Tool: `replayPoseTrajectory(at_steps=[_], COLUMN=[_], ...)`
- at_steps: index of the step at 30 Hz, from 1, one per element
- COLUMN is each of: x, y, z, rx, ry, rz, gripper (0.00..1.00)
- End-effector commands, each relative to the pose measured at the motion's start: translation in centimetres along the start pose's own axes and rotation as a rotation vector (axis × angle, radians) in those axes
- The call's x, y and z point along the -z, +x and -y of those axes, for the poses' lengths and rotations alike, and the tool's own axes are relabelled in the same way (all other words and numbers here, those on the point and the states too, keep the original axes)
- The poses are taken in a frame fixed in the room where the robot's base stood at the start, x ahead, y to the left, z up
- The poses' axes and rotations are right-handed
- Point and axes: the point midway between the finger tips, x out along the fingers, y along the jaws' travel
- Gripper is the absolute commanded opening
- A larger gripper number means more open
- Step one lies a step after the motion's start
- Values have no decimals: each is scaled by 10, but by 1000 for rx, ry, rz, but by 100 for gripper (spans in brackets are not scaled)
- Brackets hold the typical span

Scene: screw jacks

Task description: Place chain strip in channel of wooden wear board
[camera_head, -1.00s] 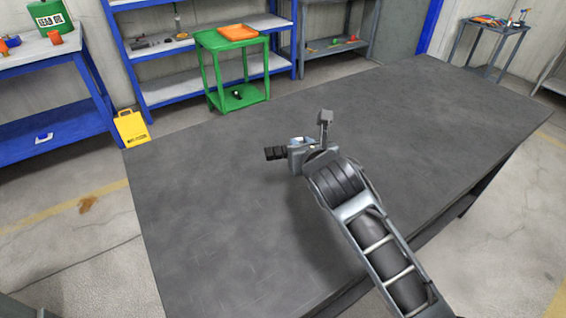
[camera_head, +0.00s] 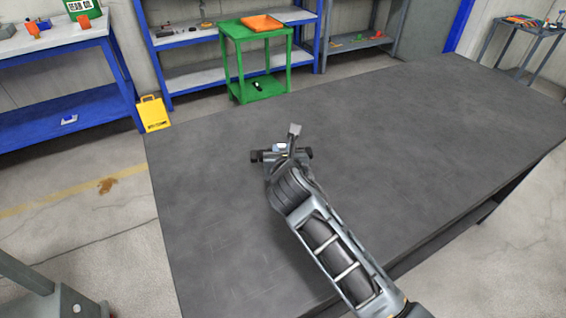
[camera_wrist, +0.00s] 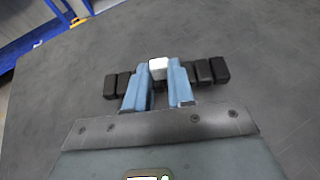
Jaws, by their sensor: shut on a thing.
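The chain strip (camera_wrist: 207,72) is a row of dark blocks with one pale block in the middle. My gripper (camera_wrist: 159,80) is shut on it near its middle, between two blue fingers in the wrist view. Dark blocks stick out on both sides of the fingers. In the head view my gripper (camera_head: 282,152) is over the grey table, and the strip's dark end (camera_head: 257,156) shows at its left. I cannot tell how high the strip is above the table. No wooden wear board shows in either view.
The grey table top (camera_head: 420,130) is bare around my arm. A yellow sign (camera_head: 153,113) stands beyond its left corner. A green cart (camera_head: 255,60) with an orange tray (camera_head: 262,23) and blue shelves (camera_head: 185,78) stand behind. A grey structure (camera_head: 45,290) is at lower left.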

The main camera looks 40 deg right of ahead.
Motion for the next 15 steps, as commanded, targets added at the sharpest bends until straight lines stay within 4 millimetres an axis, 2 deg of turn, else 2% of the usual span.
replayPoseTrajectory(at_steps=[7, 15], x=[30, 33], y=[13, 14], z=[0, 1], rx=[0, 0], ry=[-2, -1], rz=[-1, 1], gripper=[0, 0])
